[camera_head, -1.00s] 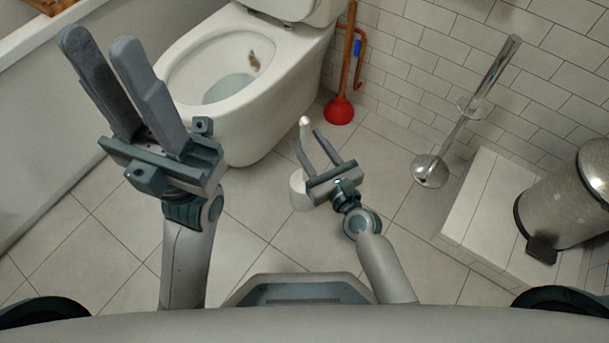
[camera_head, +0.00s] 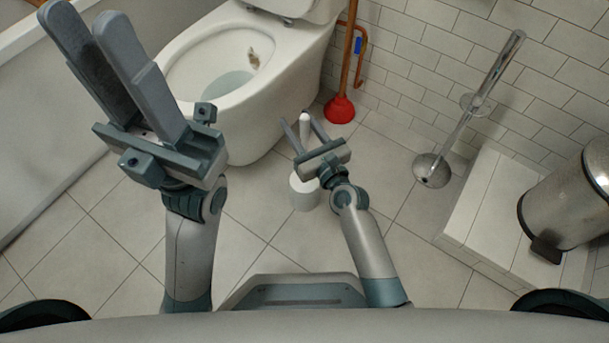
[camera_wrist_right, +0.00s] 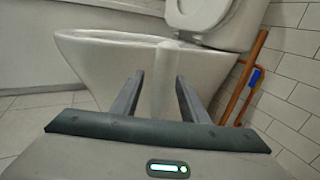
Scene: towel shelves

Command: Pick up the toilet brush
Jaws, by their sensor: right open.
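The white toilet brush (camera_head: 304,128) stands upright in its white round holder (camera_head: 304,194) on the floor in front of the toilet. My right gripper (camera_head: 299,122) is open, with its fingers pointing toward the toilet. In the right wrist view the brush's pale handle (camera_wrist_right: 165,78) shows upright between the two open fingers (camera_wrist_right: 158,85). I cannot tell whether either finger touches it. In the head view the gripper body hides part of the brush. My left gripper (camera_head: 82,16) is raised at the left, empty, with its fingers apart.
The toilet (camera_head: 262,95) stands just behind the brush. A red plunger (camera_head: 340,110) leans at the tiled wall. A metal brush stand (camera_head: 432,170), a tiled ledge (camera_head: 480,195) and a steel bin (camera_head: 570,205) are at the right. The bathtub (camera_head: 40,130) is at the left.

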